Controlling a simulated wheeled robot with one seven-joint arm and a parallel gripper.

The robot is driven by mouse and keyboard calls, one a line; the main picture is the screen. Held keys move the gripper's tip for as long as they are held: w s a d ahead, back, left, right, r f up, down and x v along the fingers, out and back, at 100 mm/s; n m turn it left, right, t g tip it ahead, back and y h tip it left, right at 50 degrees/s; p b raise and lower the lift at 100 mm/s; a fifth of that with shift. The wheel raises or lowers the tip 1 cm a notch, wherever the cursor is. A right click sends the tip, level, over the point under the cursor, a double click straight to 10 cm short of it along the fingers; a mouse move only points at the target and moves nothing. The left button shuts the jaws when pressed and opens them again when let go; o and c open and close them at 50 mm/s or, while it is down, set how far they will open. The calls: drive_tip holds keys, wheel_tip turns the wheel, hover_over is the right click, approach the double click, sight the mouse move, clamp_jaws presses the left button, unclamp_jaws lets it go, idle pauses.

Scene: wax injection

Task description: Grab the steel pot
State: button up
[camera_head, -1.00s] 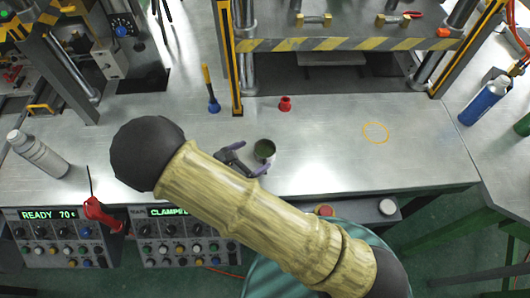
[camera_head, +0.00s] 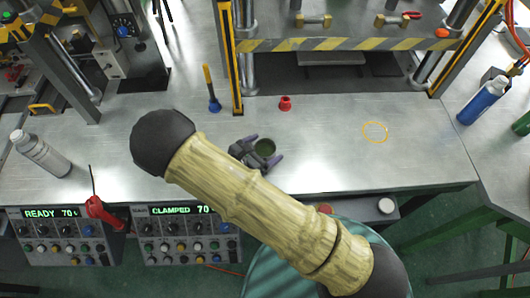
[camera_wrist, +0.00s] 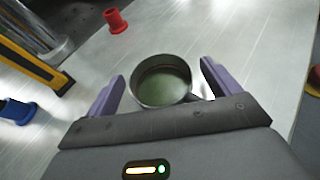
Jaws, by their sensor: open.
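The steel pot (camera_head: 265,147) is a small open round pot with a dark greenish inside, upright on the metal bench (camera_head: 330,170). It also shows in the wrist view (camera_wrist: 163,82). My gripper (camera_head: 262,158) is open, with its purple fingers on either side of the pot. In the wrist view, the left finger (camera_wrist: 110,97) is close to the pot's left wall and the right finger (camera_wrist: 213,77) has a small gap to its right wall. Whether either finger touches is unclear. My arm hides part of the bench in front.
A red spool-like piece (camera_head: 285,103) and a blue-based brush-like tool (camera_head: 214,104) stand behind the pot. A striped press post (camera_head: 235,60) rises at the back. A yellow ring mark (camera_head: 375,132) lies on clear bench to the right.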

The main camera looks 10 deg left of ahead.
sight(264, 155)
drive_tip(key=shift+c, duration=0.4)
drive_tip(key=c, duration=1.1)
drive_tip(key=shift+o, duration=0.2)
wheel_tip(264, 155, up, 10)
drive_tip(key=b, duration=0.1)
